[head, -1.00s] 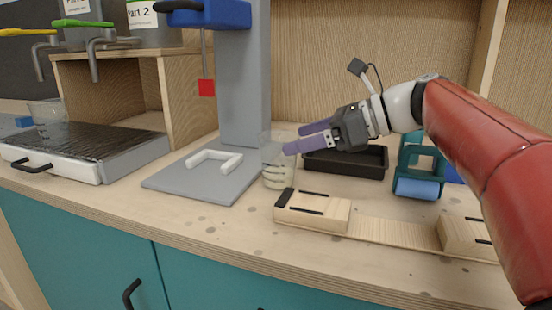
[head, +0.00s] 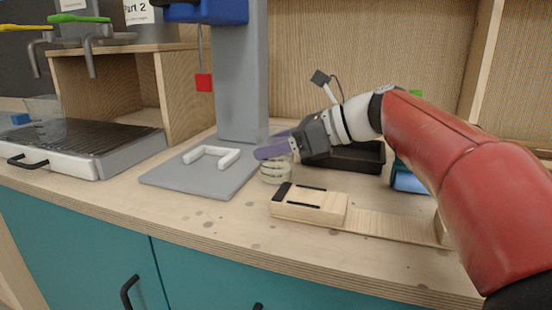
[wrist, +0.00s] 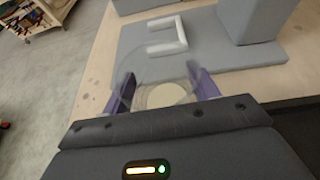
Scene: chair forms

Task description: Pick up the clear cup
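A clear cup (head: 276,172) with a pale, ribbed look stands on the counter at the right edge of the grey stand's base. In the wrist view the clear cup (wrist: 166,95) lies between my fingers, with a cream round shape seen through it. My gripper (head: 274,145) has its two purple fingers apart, at the height of the cup's upper part. The wrist view shows my gripper (wrist: 162,90) open, one finger on each side of the cup. I cannot tell whether the fingers touch it. A second clear cup (head: 43,106) stands at far left by the drip tray.
The grey stand (head: 240,80) rises just behind left, with a white U-shaped piece (head: 211,157) on its base. A wooden block (head: 310,206) sits in front of my gripper. A black tray (head: 358,158) is behind it, and a blue roll (head: 408,180) is to the right.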

